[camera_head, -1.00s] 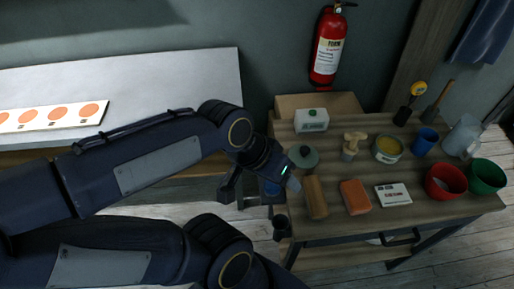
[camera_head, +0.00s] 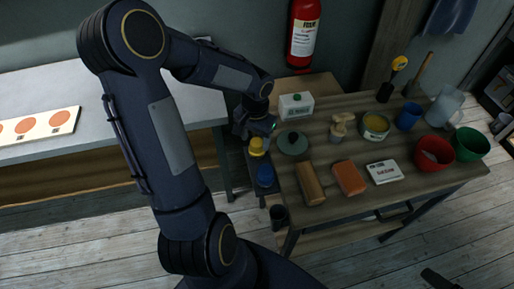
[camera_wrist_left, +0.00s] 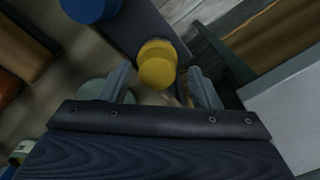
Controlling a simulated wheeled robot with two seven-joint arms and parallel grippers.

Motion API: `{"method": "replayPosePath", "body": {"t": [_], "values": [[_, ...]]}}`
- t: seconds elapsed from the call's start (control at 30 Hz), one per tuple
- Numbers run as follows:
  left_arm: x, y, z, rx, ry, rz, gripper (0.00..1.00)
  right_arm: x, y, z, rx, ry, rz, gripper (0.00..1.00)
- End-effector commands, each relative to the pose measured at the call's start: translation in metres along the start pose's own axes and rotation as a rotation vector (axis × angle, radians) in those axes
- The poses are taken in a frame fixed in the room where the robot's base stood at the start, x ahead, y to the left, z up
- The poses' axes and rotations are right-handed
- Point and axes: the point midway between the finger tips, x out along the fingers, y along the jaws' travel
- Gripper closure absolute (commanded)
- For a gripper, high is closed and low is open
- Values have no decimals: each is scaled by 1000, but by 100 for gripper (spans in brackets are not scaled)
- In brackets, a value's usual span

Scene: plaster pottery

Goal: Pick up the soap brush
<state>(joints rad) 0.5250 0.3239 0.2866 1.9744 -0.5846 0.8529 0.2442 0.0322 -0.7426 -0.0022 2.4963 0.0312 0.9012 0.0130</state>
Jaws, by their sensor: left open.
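A yellow-topped jar (camera_wrist_left: 157,65) appears between or just beyond the fingertips; contact cannot be told. I cannot make out the brush clearly in the left wrist view.
A blue-topped jar (camera_head: 265,175) stands near the yellow one. A white carton (camera_head: 296,106), wooden block (camera_head: 311,184), orange block (camera_head: 349,178), white box (camera_head: 384,172), blue cup (camera_head: 409,117), red bowl (camera_head: 434,154) and green bowl (camera_head: 470,145) crowd the table.

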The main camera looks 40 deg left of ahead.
Motion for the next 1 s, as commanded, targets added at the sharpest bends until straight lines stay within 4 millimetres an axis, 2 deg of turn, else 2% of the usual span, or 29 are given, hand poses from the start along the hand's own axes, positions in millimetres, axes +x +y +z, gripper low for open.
{"method": "replayPosePath", "body": {"t": [0.3,0.6,0.63,0.87,1.0], "values": [[44,3,-5,0,-2,2,43,-5,-2,-2,0,0,0,0],[50,3,-5,0,1,2,43,-5,-2,-2,0,0,0,0],[50,3,-5,0,1,2,45,-5,-2,-2,0,0,0,0],[50,3,-5,0,1,2,75,-5,-2,-2,0,0,0,0],[50,3,-5,0,1,2,75,-5,-2,-2,0,0,0,0]]}}
